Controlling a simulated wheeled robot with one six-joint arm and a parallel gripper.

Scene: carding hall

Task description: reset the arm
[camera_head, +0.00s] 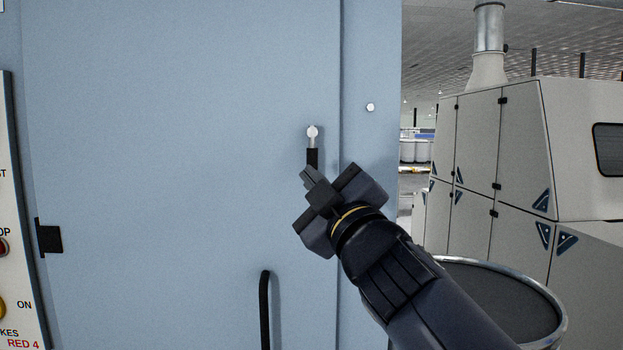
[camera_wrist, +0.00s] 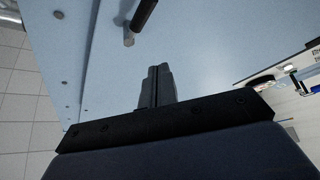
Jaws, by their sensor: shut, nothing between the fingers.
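My gripper (camera_head: 308,176) is raised in front of a light blue cabinet door (camera_head: 170,130). Its fingers are shut with nothing between them, and the closed fingers also show in the wrist view (camera_wrist: 157,86). Just above the fingertips in the head view is a small latch (camera_head: 312,134) with a silver round top and a black lower part. In the wrist view a dark handle with a silver base (camera_wrist: 138,20) stands out from the blue panel, apart from the fingers. I cannot tell in the head view whether the fingertips touch the latch.
A black vertical handle (camera_head: 265,308) is on the door below my gripper. A control panel (camera_head: 8,220) with buttons is at the left edge. A round dark-topped can (camera_head: 500,300) stands behind my arm, with large beige machines (camera_head: 495,150) at right.

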